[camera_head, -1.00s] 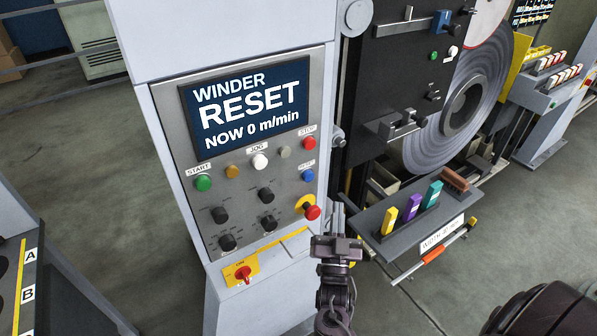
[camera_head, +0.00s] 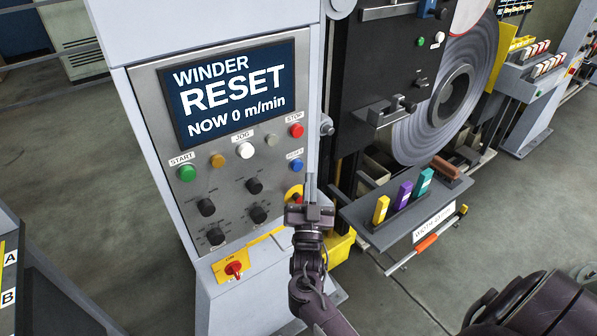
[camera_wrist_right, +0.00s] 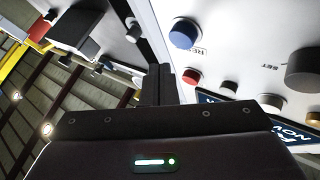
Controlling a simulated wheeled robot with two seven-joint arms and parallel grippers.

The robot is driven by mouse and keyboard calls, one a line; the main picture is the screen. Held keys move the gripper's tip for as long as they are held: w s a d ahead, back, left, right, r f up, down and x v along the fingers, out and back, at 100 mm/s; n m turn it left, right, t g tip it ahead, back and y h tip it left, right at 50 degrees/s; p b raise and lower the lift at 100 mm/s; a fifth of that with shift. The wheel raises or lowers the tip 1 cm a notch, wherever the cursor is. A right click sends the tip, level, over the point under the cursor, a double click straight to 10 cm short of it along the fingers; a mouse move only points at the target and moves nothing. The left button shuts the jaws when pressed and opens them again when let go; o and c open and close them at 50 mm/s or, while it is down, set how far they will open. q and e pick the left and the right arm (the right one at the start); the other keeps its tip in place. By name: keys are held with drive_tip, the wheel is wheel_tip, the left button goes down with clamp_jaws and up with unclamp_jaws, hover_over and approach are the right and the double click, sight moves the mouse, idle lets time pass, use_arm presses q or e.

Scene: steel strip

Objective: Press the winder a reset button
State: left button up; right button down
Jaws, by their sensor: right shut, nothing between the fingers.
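The winder panel (camera_head: 150,85) stands left of centre, and its screen (camera_head: 235,92) reads "WINDER RESET NOW 0 m/min". The blue reset button (camera_head: 295,165) is at the panel's right edge, below the red stop button (camera_head: 297,130). The blue button also shows in the right wrist view (camera_wrist_right: 184,33), beside its upside-down label. My right gripper (camera_head: 311,182) is shut and empty, pointing up, with its tips just right of and slightly below the blue button. In the right wrist view its fingers (camera_wrist_right: 159,84) are apart from the button. My left gripper is out of view.
A red switch (camera_head: 234,268) sits on the ledge below. Right of the gripper is a grey tray (camera_head: 375,212) with coloured blocks. A large steel coil (camera_head: 430,120) stands behind it.

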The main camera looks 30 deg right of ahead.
sight(302, 163)
drive_tip(key=shift+w+a+b, duration=0.1)
drive_tip(key=shift+w+b, duration=0.2)
drive_tip(key=shift+w, duration=0.6)
idle(1.4)
drive_tip(key=shift+w, duration=0.4)
drive_tip(key=shift+w+b, duration=0.6)
drive_tip(key=shift+b, duration=0.15)
idle(0.6)
drive_tip(key=shift+s, duration=0.15)
drive_tip(key=shift+s+p, duration=0.55)
drive_tip(key=shift+s, duration=0.3)
